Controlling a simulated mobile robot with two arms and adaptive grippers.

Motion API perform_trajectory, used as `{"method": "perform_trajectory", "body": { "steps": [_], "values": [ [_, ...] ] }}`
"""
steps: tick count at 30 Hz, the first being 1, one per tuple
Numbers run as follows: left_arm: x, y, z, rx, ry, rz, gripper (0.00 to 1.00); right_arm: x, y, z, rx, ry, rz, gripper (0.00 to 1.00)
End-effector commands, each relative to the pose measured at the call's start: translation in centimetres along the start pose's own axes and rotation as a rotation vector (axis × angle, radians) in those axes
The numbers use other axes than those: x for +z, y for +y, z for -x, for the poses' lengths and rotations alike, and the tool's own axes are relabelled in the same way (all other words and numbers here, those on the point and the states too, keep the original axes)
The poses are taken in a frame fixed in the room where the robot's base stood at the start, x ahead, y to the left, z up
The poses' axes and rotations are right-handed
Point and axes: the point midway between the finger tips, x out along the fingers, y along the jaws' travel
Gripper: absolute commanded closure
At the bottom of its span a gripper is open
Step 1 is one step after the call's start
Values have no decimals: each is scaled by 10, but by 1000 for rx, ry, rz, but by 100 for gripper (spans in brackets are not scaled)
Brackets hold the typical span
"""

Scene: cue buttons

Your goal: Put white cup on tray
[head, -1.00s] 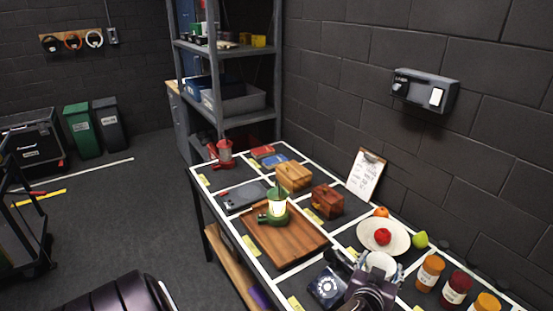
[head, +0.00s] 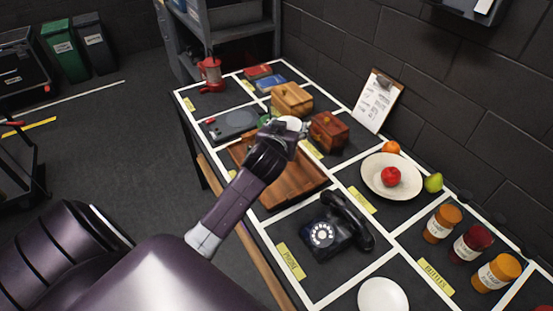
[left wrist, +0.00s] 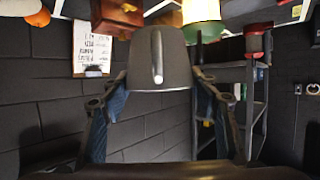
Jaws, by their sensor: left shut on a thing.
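The white cup (head: 290,124) is held in my left gripper (head: 286,136), over the far part of the brown wooden tray (head: 298,187). In the left wrist view the cup (left wrist: 158,58) looks grey in shade, between the two fingers, with its handle towards the camera. That view is upside down. The gap between cup and tray is hidden by my gripper and arm. The lit green lantern (left wrist: 201,12) is beside the cup in the wrist view and mostly hidden in the head view. My right gripper is not in view.
Wooden boxes (head: 291,99) and a darker box (head: 328,132) stand beyond the tray. A black telephone (head: 335,228) is in front of it. A white saucer (head: 383,296) is empty. A plate with an apple (head: 390,177) and several jars (head: 471,243) stand to the right.

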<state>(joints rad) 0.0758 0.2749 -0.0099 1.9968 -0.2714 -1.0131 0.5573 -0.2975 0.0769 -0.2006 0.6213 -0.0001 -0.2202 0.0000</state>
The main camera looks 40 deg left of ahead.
Motion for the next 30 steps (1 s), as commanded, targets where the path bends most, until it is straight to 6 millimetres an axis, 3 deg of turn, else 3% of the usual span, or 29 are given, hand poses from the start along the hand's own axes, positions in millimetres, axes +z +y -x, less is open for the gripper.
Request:
{"method": "perform_trajectory", "body": {
  "steps": [6, 12, 19, 30],
  "values": [
    [57, 0, -22, -2, -7, -3, 72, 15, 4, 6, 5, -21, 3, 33],
    [104, 0, -42, -1, -5, -2, 72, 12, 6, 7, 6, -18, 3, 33],
    [127, 0, -53, 0, 1, -1, 72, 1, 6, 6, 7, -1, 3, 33],
    [163, 1, -68, 1, 1, -1, 72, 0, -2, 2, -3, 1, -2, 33]
  ]
}}
